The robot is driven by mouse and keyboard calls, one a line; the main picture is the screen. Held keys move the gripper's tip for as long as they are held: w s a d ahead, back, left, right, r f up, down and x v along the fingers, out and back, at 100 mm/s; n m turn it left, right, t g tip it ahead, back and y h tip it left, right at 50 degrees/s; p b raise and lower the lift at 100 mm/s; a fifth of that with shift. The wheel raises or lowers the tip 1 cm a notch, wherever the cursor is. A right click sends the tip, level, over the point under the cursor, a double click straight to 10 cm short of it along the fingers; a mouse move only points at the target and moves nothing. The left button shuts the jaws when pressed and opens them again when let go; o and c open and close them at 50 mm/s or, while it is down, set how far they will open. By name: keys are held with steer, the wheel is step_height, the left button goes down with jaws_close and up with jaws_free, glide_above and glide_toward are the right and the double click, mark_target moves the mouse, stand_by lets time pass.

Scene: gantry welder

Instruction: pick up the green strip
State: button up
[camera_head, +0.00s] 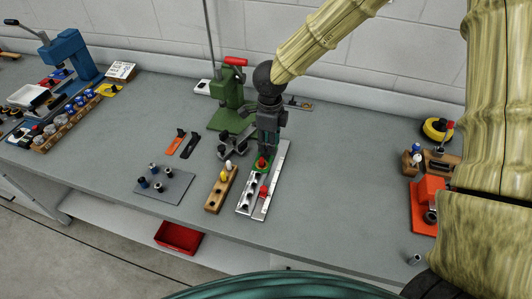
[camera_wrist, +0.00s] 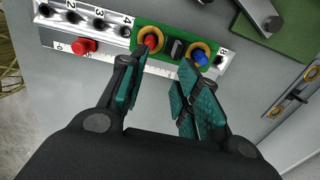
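The green strip (camera_wrist: 168,37) sits in the silver numbered holder (camera_wrist: 60,29). It carries a red post and a blue post in yellow rings, with a dark block between them. In the head view only a little of the strip (camera_head: 266,157) shows beside a red knob, at the far part of the holder; my arm hides the rest. My gripper (camera_wrist: 163,72) is open and empty, its teal-padded fingers spread near the strip's front edge. In the head view my gripper (camera_head: 267,148) points down over the strip. I cannot tell whether it touches.
A ruler rail with a red slider (camera_wrist: 84,46) runs along the holder. A wooden block (camera_head: 216,194) and a grey plate with posts (camera_head: 164,187) lie left. A green press (camera_head: 231,100) stands behind. Orange and wooden fixtures stand right. The bench between is clear.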

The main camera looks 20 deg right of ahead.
mark_target(265, 154)
steer(key=w+f, duration=0.1)
steer(key=f, duration=0.1)
steer(key=w+f+p, duration=0.1)
steer(key=f, duration=0.1)
steer(key=w+f, duration=0.2)
steer(key=shift+w+a+p, duration=0.1)
steer(key=shift+p, duration=0.3)
steer(key=shift+f, duration=0.3)
steer(key=shift+s, duration=0.45)
steer(key=shift+s+r, duration=0.4)
steer(key=shift+s, duration=0.4)
steer(key=shift+w+f, duration=0.6)
steer(key=shift+w, duration=0.1)
jaws_close()
steer(key=shift+s+r, duration=0.25)
steer(key=shift+s, duration=0.05)
steer(key=shift+w+f, duration=0.1)
steer(key=shift+w, duration=0.05)
step_height(265, 154, up, 10)
steer(key=shift+b, duration=1.1)
